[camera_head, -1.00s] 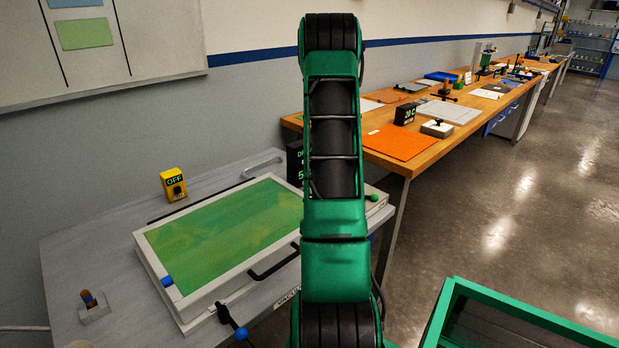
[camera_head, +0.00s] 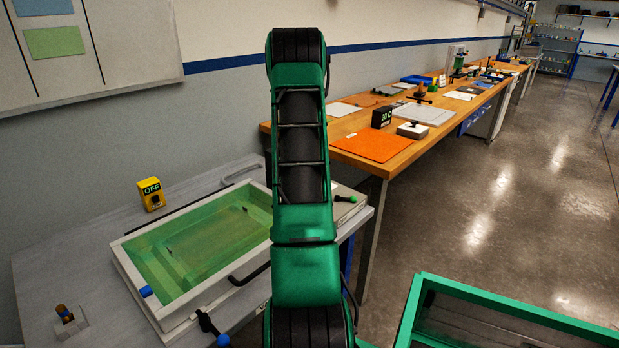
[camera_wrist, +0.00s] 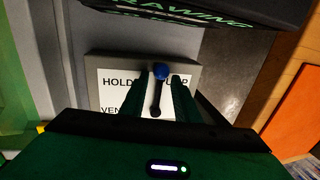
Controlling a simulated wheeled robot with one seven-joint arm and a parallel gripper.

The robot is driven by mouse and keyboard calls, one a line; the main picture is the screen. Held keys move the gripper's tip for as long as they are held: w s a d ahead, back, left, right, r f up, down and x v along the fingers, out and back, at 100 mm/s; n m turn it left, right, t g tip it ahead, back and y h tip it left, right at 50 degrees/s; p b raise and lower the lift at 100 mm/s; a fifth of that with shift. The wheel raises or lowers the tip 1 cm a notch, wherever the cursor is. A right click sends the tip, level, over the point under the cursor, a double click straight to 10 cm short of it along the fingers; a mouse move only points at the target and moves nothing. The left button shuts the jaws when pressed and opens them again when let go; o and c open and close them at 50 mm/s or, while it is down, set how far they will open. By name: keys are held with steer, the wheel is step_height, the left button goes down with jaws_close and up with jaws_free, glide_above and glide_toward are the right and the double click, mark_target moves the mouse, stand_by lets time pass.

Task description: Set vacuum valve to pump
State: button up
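The knob lies at the plate's upper middle, between "HOLD" and that word. My gripper (camera_wrist: 159,80) is over the plate, its two dark green fingers apart on either side of the lever. Contact cannot be told. In the head view my arm hides the gripper and I cannot pick out this plate.
A black display (camera_wrist: 215,12) borders the valve plate. A green-framed bin (camera_head: 500,310) stands at right.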

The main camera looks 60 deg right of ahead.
steer(key=shift+s, duration=0.3)
steer(key=shift+r, duration=0.1)
step_height(320, 180, up, 10)
steer(key=a, duration=0.2)
steer(key=shift+w+r, duration=0.15)
steer(key=shift+w, duration=0.2)
steer(key=shift+a, duration=0.1)
